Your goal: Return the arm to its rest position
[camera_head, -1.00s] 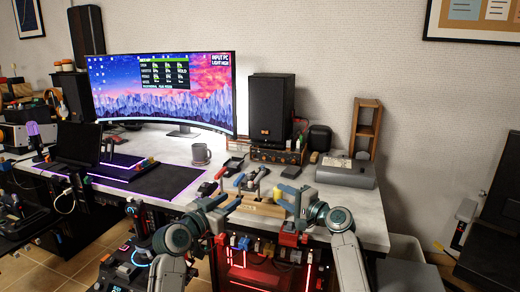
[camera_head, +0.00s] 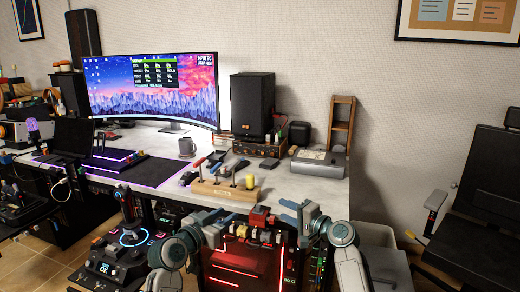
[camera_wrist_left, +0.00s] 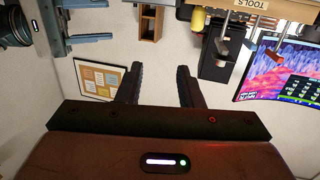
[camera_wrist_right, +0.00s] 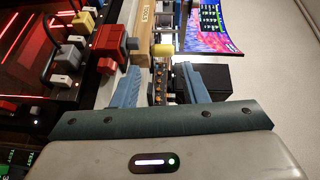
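My left gripper (camera_head: 232,224) is in front of the desk's front edge, low in the head view. In the left wrist view its two fingers (camera_wrist_left: 158,85) stand apart with nothing between them. My right gripper (camera_head: 293,212) is to its right, also in front of the desk. In the right wrist view its fingers (camera_wrist_right: 155,85) are apart and hold nothing. A wooden tool block (camera_head: 224,191) with upright tools and a yellow knob stands on the desk behind the grippers. Part of my right gripper (camera_wrist_left: 85,37) shows at the upper left of the left wrist view.
The white desk (camera_head: 312,187) bears a curved monitor (camera_head: 150,90), a mug (camera_head: 187,147), a speaker (camera_head: 252,104) and a grey device (camera_head: 318,166). A red-lit panel with switches (camera_head: 246,262) is directly below my grippers. A dark chair (camera_head: 485,205) stands at the right.

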